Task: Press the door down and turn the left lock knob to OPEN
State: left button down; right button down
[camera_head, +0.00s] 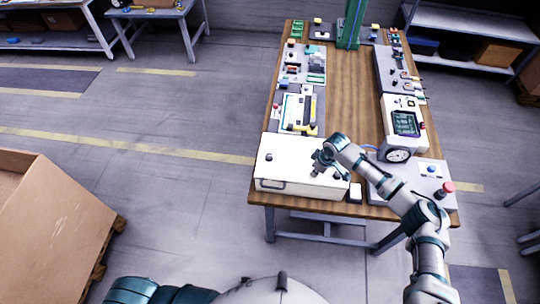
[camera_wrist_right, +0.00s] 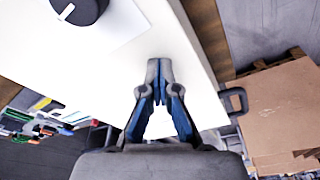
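The white box (camera_head: 300,185) sits at the near left end of the wooden table, its flat door on top. The left lock knob (camera_head: 269,157) is a small dark knob near the door's left back. A dark handle (camera_head: 271,184) is on the box front. My right gripper (camera_wrist_right: 160,75) has its fingertips together, empty, pointing at the white door; whether it touches is unclear. My left gripper is out of view.
Right of the box are a grey panel with a red button (camera_head: 447,187) and a device with a round gauge (camera_head: 398,156). Behind it is a panel with yellow parts (camera_head: 310,102). A large cardboard box (camera_head: 50,225) stands left on the floor.

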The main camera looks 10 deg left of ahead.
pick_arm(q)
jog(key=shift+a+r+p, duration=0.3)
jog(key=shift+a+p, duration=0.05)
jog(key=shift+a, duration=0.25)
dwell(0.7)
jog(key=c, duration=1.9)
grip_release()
